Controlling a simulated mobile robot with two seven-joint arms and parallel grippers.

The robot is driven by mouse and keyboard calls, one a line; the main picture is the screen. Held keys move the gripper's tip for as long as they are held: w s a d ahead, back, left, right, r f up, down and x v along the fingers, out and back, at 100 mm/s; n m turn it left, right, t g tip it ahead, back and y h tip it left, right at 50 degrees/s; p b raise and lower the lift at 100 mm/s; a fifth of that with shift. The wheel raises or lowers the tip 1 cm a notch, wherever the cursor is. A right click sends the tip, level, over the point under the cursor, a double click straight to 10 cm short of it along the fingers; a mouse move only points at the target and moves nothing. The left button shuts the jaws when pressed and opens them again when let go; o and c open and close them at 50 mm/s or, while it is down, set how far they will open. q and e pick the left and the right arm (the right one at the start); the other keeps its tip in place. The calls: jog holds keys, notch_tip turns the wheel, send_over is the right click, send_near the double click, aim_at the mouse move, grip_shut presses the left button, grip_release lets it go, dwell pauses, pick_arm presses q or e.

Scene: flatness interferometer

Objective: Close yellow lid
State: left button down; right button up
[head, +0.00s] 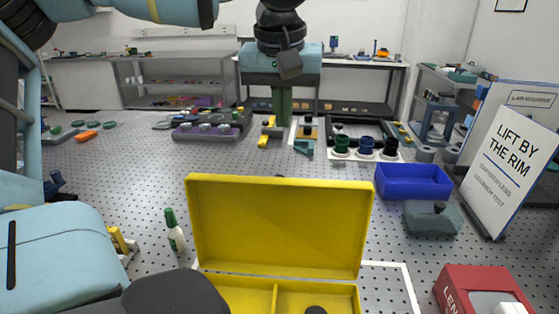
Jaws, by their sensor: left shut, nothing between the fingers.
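The yellow box (238,293) stands at the bottom centre, cut off by the lower picture edge. Its yellow lid (280,225) is open and stands nearly upright at the far side, its inner face toward me. My left gripper (282,118) hangs at the top centre, green fingers pointing down, shut and empty. In the picture its fingertips are above the lid's top edge and apart from it; the exact depth is hard to tell. My right gripper is not in view.
Behind are a purple tray (205,134) and colored pots (365,147).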

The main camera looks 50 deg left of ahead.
pick_arm(q)
jog(key=shift+f, duration=0.15)
notch_tip(320, 180, down, 9)
jog(key=s+d, duration=0.1)
dwell(0.6)
jog(key=shift+s, duration=0.1)
dwell(0.3)
